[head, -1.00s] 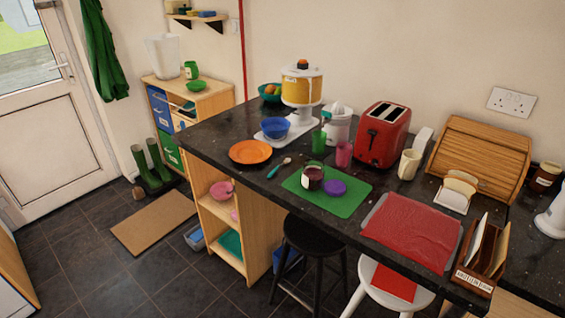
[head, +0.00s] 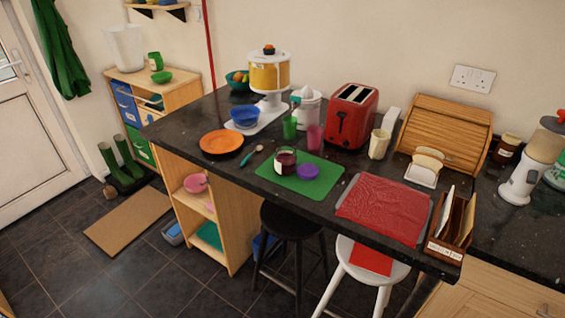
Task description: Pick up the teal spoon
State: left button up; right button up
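The teal spoon (head: 250,156) lies on the dark granite counter (head: 191,131) in the head view. It has a teal handle and a paler bowl end that points up and to the right. It lies between the orange plate (head: 222,142) and the green mat (head: 322,183), apart from the plate and close to the mat's left corner. Neither of my grippers shows in the head view.
A jam jar (head: 285,162) and a purple lid (head: 307,171) sit on the mat. A blue bowl (head: 244,117), green cup (head: 289,127) and pink cup (head: 315,137) stand behind. Black (head: 291,222) and white (head: 366,266) stools stand at the counter's front.

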aim_at(259, 147)
jog(key=z, duration=0.45)
jog(key=j+z, duration=0.45)
jog(key=i+j+z, duration=0.1)
jog(key=j+z, duration=0.2)
jog(key=z, duration=0.2)
jog(key=k+j+z, duration=0.1)
jog(key=j+z, duration=0.35)
jog(key=l, duration=0.1)
